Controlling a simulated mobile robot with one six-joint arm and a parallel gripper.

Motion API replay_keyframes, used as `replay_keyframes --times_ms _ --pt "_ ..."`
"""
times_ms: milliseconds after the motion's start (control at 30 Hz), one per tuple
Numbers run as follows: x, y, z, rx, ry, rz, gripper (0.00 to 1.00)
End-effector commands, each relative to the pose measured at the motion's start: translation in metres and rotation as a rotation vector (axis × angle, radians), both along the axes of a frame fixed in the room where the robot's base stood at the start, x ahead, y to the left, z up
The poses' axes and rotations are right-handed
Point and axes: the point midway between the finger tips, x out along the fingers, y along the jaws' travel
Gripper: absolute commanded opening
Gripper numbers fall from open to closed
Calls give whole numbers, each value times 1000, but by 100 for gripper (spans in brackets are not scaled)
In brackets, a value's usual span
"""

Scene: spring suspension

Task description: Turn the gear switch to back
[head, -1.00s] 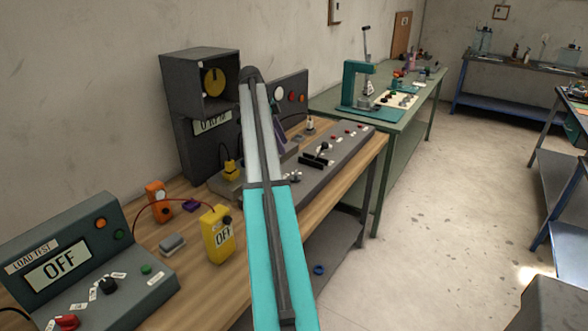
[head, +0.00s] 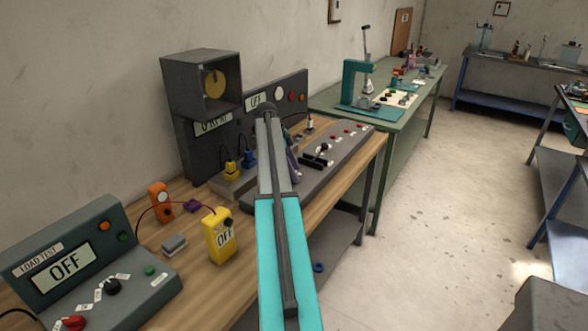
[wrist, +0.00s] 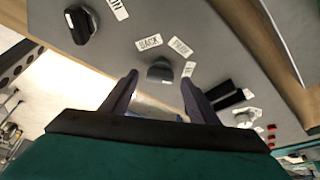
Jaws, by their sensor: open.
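A round dark grey knob (wrist: 160,71), the likely gear switch, stands on the grey panel (wrist: 222,55) in the wrist view. A "BACK" label (wrist: 149,43) lies above it to the left, and more labels (wrist: 181,47) lie to its upper right. My gripper (wrist: 160,88) is open, its two purple fingers spread on either side just below the knob; I cannot tell whether they touch it. In the head view my gripper (head: 293,163) is partly hidden by my arm, over the grey console (head: 345,150), and the knob is hidden.
Another dark knob (wrist: 80,25) with an "ON" label stands at upper left in the wrist view. A black lever (wrist: 231,99) lies right of my gripper. A yellow meter (head: 219,235) and a load test box (head: 75,275) stand on the wooden bench.

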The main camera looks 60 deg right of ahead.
Motion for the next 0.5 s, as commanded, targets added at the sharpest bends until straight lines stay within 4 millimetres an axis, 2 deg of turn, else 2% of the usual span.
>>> replay_keyframes --times_ms 367,500 --pt "-1 -1 -3 0 0 0 55" --pt "-1 -1 -3 0 0 0 31"
